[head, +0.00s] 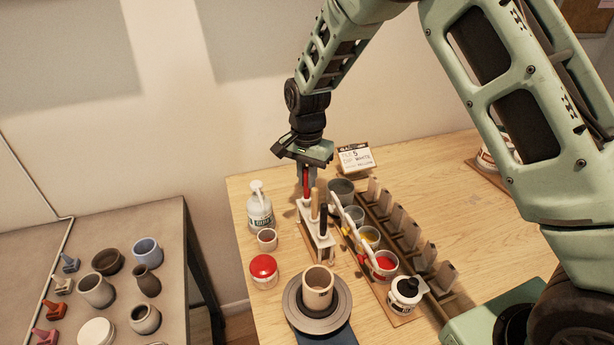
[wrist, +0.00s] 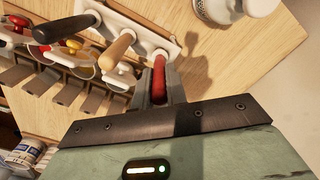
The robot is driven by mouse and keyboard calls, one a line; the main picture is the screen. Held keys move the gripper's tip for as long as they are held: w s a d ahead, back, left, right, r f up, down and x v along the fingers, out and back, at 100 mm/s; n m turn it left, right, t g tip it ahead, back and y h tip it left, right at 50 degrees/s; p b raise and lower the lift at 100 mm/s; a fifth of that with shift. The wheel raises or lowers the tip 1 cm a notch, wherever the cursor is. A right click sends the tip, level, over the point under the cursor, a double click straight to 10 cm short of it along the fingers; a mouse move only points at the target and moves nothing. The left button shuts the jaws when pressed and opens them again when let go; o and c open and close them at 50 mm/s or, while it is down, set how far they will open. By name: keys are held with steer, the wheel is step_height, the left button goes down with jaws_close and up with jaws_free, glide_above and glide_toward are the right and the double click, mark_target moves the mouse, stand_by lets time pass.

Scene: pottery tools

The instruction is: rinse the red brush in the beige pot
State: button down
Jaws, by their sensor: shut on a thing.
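My gripper (head: 306,178) is shut on the red brush (head: 306,188), above the back end of a white tool holder (head: 320,247). In the wrist view the red handle (wrist: 158,80) sits between my fingers (wrist: 160,88), close to the holder's end socket (wrist: 158,53). The brush's lower end is hidden, so I cannot tell whether it is in the socket. A beige pot (head: 318,281) stands upright on a round grey wheel (head: 296,317) at the table's front, in front of the holder. My gripper is behind and above this pot.
The holder also has a wooden-handled tool (wrist: 117,49) and a black-handled tool (wrist: 60,30). A white pump bottle (head: 260,212), small cup (head: 267,238) and red-lidded jar (head: 264,269) stand left. Paint pots (head: 384,264) and a rack stand right. Several pots fill the grey side table (head: 171,238).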

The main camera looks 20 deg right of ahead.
steer(key=shift+f+b, duration=0.4)
steer(key=shift+f, duration=0.65)
stand_by(0.7)
steer(key=c, duration=1.3)
jaws_free()
steer(key=shift+c, duration=0.2)
step_height(320, 180, up, 18)
steer(key=b, duration=0.3)
steer(key=shift+f+b, duration=0.25)
steer(key=shift+b, duration=0.1)
steer(key=s+a+f+n, duration=0.1)
steer(key=s+a+n, duration=0.2)
steer(key=s, duration=0.3)
steer(key=s+a+f+n+y, duration=0.1)
steer(key=s+a+f+n, duration=0.15)
steer(key=s, duration=0.45)
steer(key=s+a+f+n, duration=0.1)
steer(key=s+a+n, duration=0.25)
steer(key=s, duration=0.25)
steer(key=s+d+f+n, duration=0.1)
steer(key=s+f+n, duration=0.1)
steer(key=s+n, duration=0.2)
steer(key=s+d+f+n, duration=0.1)
steer(key=s+n, duration=0.3)
steer(key=s, duration=0.6)
steer(key=shift+s+d+f+b, duration=0.25)
steer(key=shift+f+b, duration=0.05)
steer(key=shift+f, duration=0.45)
